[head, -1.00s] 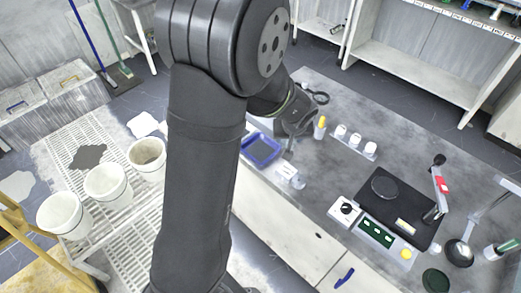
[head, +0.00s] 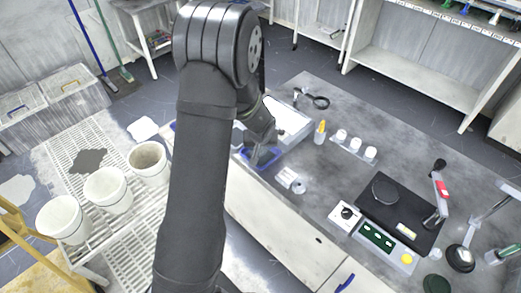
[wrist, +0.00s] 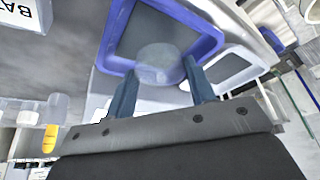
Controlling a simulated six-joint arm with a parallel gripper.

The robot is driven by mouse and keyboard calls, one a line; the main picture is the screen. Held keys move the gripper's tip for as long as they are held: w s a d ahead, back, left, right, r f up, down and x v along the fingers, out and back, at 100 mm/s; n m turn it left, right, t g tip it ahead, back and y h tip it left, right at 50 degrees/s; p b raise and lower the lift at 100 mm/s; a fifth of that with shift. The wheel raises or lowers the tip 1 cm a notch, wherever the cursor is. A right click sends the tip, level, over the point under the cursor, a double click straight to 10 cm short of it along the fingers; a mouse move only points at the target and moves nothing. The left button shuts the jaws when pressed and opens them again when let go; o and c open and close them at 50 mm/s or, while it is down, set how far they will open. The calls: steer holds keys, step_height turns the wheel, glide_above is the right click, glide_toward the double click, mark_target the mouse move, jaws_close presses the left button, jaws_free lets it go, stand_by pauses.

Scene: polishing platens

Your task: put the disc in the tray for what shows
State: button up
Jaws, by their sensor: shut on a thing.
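My gripper (wrist: 160,85) is shut on a round grey disc (wrist: 161,62), held between its two blue-grey fingers. In the wrist view the disc overlaps the near rim and the grey floor of the blue tray (wrist: 103,48); the gap between them cannot be judged. In the head view my gripper (head: 262,160) is at the blue tray (head: 273,165) and hides much of it. The disc cannot be made out there.
A yellow-capped bottle (head: 320,133) and white jars (head: 355,145) stand farther right. A black polishing plate (head: 400,209) is at the right.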

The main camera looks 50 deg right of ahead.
steer(key=shift+f, duration=1.15)
steer(key=shift+f, duration=0.15)
steer(key=o, duration=1.1)
steer(key=v, duration=1.2)
steer(key=shift+r, duration=0.2)
steer(key=x, duration=1.2)
steer(key=shift+f, duration=0.25)
steer(key=shift+r, duration=0.2)
